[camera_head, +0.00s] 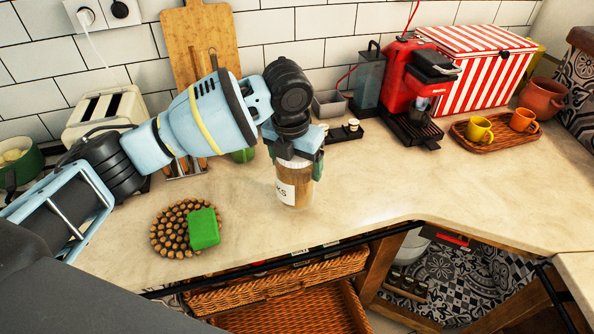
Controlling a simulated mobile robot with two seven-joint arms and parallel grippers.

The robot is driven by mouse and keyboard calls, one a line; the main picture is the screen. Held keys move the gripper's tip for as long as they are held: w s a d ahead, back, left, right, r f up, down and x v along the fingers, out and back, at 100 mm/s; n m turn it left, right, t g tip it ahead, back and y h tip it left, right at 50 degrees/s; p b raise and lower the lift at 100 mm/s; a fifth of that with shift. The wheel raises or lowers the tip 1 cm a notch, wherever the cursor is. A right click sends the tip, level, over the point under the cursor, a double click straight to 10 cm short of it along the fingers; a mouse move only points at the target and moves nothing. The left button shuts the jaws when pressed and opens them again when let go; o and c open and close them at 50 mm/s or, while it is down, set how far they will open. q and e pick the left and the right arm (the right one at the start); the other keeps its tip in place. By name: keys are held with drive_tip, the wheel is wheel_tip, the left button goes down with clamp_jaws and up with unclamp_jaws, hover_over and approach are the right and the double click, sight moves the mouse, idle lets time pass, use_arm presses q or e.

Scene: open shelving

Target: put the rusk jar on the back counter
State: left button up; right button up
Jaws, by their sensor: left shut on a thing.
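The rusk jar (294,188) is a clear jar with brown contents, a white label ending in "KS" and a pale lid. It stands upright at the counter's middle, and I cannot tell whether its base touches the surface. My left gripper (295,160) comes down from above and is shut on the jar near its lid, with a finger on each side. The gripper hides part of the lid. The back counter (370,190) is a pale stone top along the tiled wall. My right gripper is not in view.
A round wooden trivet (172,232) with a green block (204,228) lies front left. A toaster (105,112) and cutting board (200,42) stand behind my arm. A red coffee machine (405,75) and a tray (492,137) with cups are right. Counter right of the jar is clear.

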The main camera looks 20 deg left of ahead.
use_arm(q)
drive_tip(key=shift+w+r, duration=0.1)
drive_tip(key=shift+w, duration=0.25)
drive_tip(key=shift+w+a+f, duration=0.1)
drive_tip(key=shift+f, duration=1.65)
drive_tip(key=shift+f, duration=0.15)
drive_tip(key=o, duration=1.3)
drive_tip(key=shift+f, duration=0.1)
drive_tip(key=r, duration=0.4)
drive_tip(key=s+r, duration=0.1)
drive_tip(key=r, duration=0.3)
drive_tip(key=s+r, duration=0.1)
drive_tip(key=r, duration=0.3)
drive_tip(key=shift+a+r+p, duration=0.1)
drive_tip(key=shift+a+p, duration=0.05)
drive_tip(key=shift+p, duration=0.2)
